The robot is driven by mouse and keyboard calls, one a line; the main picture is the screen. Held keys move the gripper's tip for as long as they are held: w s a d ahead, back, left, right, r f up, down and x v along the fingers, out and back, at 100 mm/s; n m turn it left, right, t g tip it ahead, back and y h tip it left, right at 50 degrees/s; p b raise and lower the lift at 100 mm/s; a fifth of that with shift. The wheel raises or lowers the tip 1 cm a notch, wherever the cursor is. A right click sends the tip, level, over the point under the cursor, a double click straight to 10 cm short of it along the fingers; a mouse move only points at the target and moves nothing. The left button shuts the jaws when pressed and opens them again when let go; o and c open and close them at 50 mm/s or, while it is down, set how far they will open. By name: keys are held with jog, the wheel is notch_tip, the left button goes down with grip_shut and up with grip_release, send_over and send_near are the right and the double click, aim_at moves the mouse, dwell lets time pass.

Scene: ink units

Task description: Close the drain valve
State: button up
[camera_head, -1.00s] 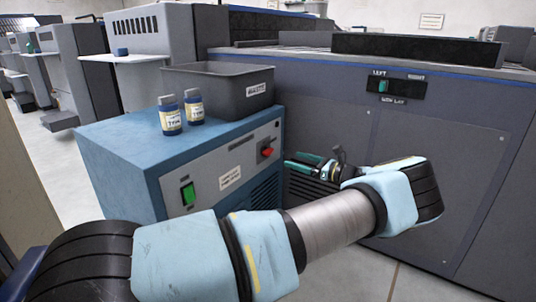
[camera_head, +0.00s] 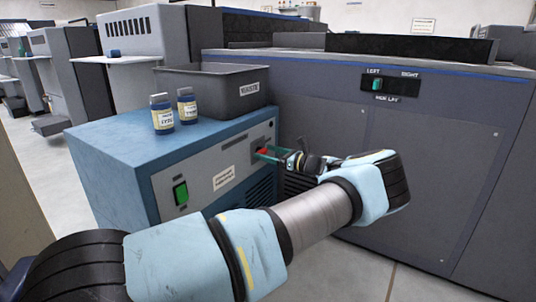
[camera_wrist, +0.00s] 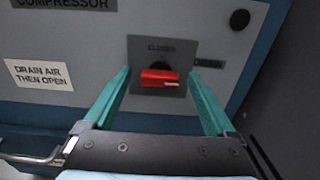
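The drain valve has a red handle (camera_wrist: 160,78) on a grey plate (camera_wrist: 160,98) with a "CLOSED" label above it. In the wrist view the handle lies roughly level and points toward a small dark label (camera_wrist: 209,63) at the right, too blurred to read. My gripper (camera_wrist: 162,74) is open, with one green finger on each side of the handle and visible gaps between. In the head view my gripper (camera_head: 268,153) is at the front panel of the blue compressor cabinet (camera_head: 125,150), with the red handle (camera_head: 262,150) partly hidden between its fingers.
A green switch (camera_head: 180,193) and a "DRAIN AIR THEN OPEN" label (camera_wrist: 38,74) are left of the valve. Two bottles (camera_head: 162,115) and a grey waste bin (camera_head: 205,85) stand on the cabinet. A large grey machine (camera_head: 430,170) rises close on the right.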

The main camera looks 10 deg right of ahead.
jog(key=c, duration=1.3)
jog(key=shift+c, duration=0.2)
jog(key=shift+n, duration=0.3)
jog(key=n, duration=0.3)
jog(key=shift+s+n+p, duration=0.1)
jog(key=shift+n+p, duration=0.2)
jog(key=shift+p, duration=0.05)
jog(key=n, duration=0.4)
jog(key=shift+f, duration=0.1)
jog(key=n+b, duration=0.1)
jog(key=n, duration=0.4)
jog(key=shift+s+f, duration=0.1)
jog(key=n+b, duration=0.1)
jog(key=n, duration=0.3)
jog(key=shift+a+f+n, duration=0.1)
jog(key=shift+n, duration=0.3)
